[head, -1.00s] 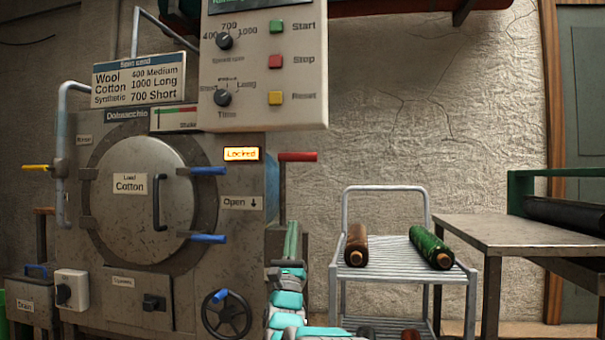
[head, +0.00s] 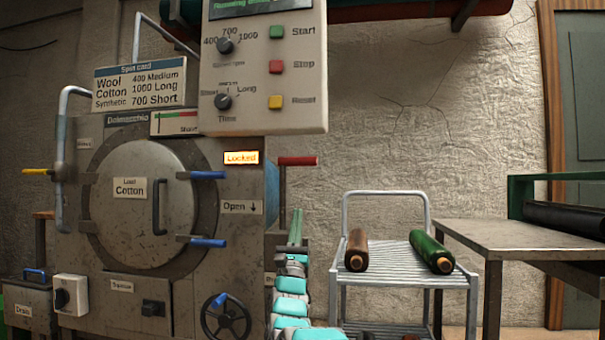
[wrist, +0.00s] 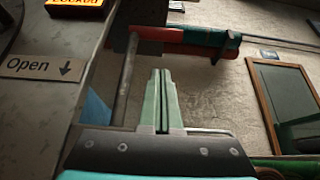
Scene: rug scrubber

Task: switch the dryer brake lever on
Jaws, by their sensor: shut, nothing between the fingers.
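The grey dryer (head: 120,270) fills the left of the head view. A lever with a red handle (head: 298,161) sticks out at its right side on a thin upright rod; it also shows in the wrist view (wrist: 152,33). A yellow-handled lever (head: 36,171) is on the left side. The small label beside it is too blurred to read, so I cannot tell which lever is the brake. My gripper (head: 297,213) is shut and empty, pointing up below the red handle, apart from it. In the wrist view its green fingers (wrist: 161,73) are together, right of the rod.
An orange "Locked" sign (head: 241,158) is lit above an "Open" label (head: 241,207). A control panel (head: 265,90) overhangs the front. A wire cart (head: 385,268) with brown and green rolls and a metal table (head: 530,236) stand right. Bare wall lies behind my gripper.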

